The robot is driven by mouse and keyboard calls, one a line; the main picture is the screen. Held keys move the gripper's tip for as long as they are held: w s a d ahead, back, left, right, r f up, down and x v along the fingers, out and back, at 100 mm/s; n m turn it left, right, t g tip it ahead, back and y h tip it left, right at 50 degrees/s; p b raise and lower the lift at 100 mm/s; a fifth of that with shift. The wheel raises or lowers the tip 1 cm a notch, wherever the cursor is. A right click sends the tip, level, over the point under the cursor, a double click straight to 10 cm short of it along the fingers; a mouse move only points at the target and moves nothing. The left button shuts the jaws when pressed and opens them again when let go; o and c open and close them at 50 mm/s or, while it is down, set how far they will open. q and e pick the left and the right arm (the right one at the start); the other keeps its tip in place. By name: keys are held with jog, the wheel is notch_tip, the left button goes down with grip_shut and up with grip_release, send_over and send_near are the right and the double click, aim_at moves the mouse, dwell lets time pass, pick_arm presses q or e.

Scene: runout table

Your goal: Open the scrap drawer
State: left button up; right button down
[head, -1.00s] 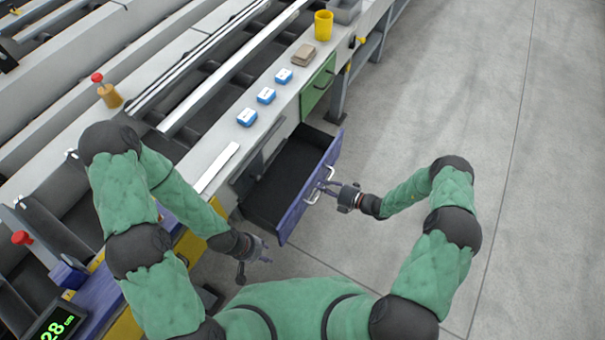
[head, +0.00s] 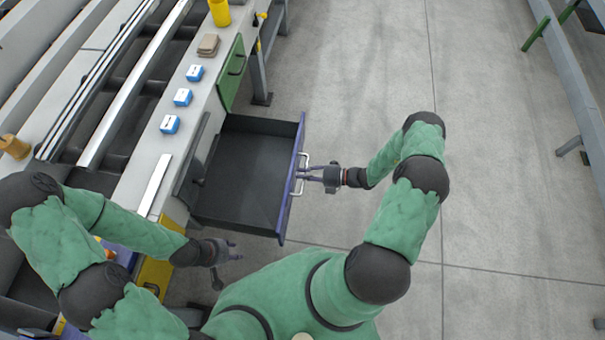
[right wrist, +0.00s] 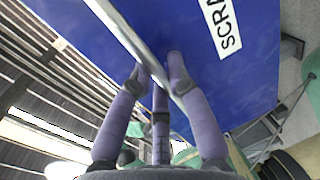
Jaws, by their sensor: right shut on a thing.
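The scrap drawer (head: 240,168) stands pulled out from the table front, its dark inside empty. Its blue front panel (head: 292,180) shows in the head view, and its "SCRAP"-type label (right wrist: 225,28), partly cut off, shows in the right wrist view. My right gripper (head: 305,172) is shut on the drawer's pale bar handle (head: 300,176); the handle (right wrist: 130,38) passes between its fingers in the right wrist view. My left gripper (head: 232,252) is near the drawer's near left corner, apart from it and holding nothing visible; its finger state is unclear.
A green drawer front (head: 231,75) lies beyond the open drawer. On the table top are several blue boxes (head: 183,97), a brown block (head: 208,44) and a yellow cup (head: 220,12).

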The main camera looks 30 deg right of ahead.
jog(key=c, duration=1.2)
grip_release()
jog(key=shift+o, duration=0.2)
jog(key=shift+d, duration=0.1)
jog(key=v, duration=1.2)
